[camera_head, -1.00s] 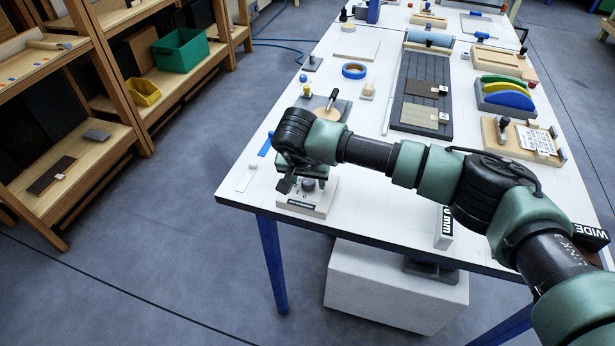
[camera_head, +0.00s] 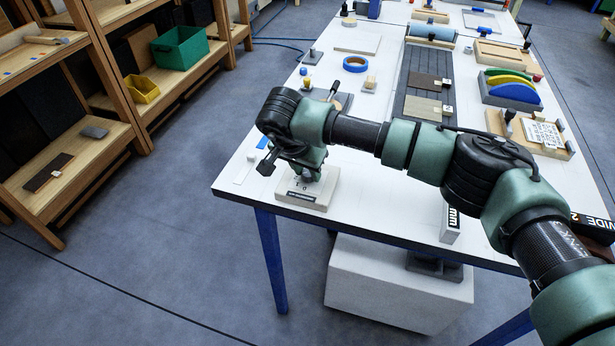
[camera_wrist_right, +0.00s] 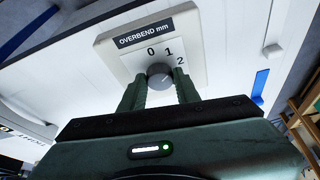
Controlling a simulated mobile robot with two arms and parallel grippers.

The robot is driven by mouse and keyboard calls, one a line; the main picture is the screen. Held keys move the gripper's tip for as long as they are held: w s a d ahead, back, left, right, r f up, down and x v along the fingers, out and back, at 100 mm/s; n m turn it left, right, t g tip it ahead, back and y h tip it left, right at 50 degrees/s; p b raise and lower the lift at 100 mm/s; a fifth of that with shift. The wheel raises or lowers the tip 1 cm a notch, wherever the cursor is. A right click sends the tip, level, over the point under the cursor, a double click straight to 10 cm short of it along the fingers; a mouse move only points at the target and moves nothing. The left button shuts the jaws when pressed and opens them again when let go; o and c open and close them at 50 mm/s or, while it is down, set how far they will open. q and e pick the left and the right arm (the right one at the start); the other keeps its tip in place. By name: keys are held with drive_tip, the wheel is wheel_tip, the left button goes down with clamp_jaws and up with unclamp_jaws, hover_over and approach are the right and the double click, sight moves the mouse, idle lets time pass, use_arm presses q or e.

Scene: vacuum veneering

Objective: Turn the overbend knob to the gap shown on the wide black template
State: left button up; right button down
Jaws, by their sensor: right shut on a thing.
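The overbend knob (camera_wrist_right: 160,74) is a small grey dial on a pale box (camera_wrist_right: 112,52) labelled OVERBEND mm, with 0, 1 and 2 around it. My right gripper (camera_wrist_right: 162,82) is shut on the knob, one finger on each side. A pale mark on the knob seems to face the 2 side; its exact setting is hard to read. In the head view the box (camera_head: 322,190) sits at the table's near left corner, under my right gripper (camera_head: 307,174).
The white table (camera_head: 370,205) has a white block with a black mm label (camera_head: 451,222) at its near edge. Blue tape (camera_head: 355,64), a grey slatted board (camera_head: 420,72) and a coloured arc rack (camera_head: 510,94) stand farther back. Wooden shelves (camera_head: 95,150) stand left across open floor.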

drive_tip(key=shift+w+a+f+m+h+b, duration=0.1)
drive_tip(key=shift+m+h+b, duration=0.1)
drive_tip(key=shift+m+b, duration=0.4)
drive_tip(key=shift+w+f+m+h+b, duration=0.1)
drive_tip(key=shift+m+h+b, duration=0.1)
drive_tip(key=shift+m+b, duration=0.4)
drive_tip(key=shift+a+r+m+g+h+b, duration=0.1)
drive_tip(key=shift+r+m+g+h+b, duration=0.15)
drive_tip(key=shift+m+b, duration=0.35)
drive_tip(key=shift+m+g+h+b, duration=0.15)
drive_tip(key=shift+m+g+b, duration=0.2)
drive_tip(key=shift+m, duration=0.35)
drive_tip(key=c, duration=1)
unclamp_jaws()
drive_tip(key=shift+c, duration=0.2)
drive_tip(key=b+v, duration=0.1)
drive_tip(key=v, duration=0.7)
drive_tip(key=shift+b, duration=0.3)
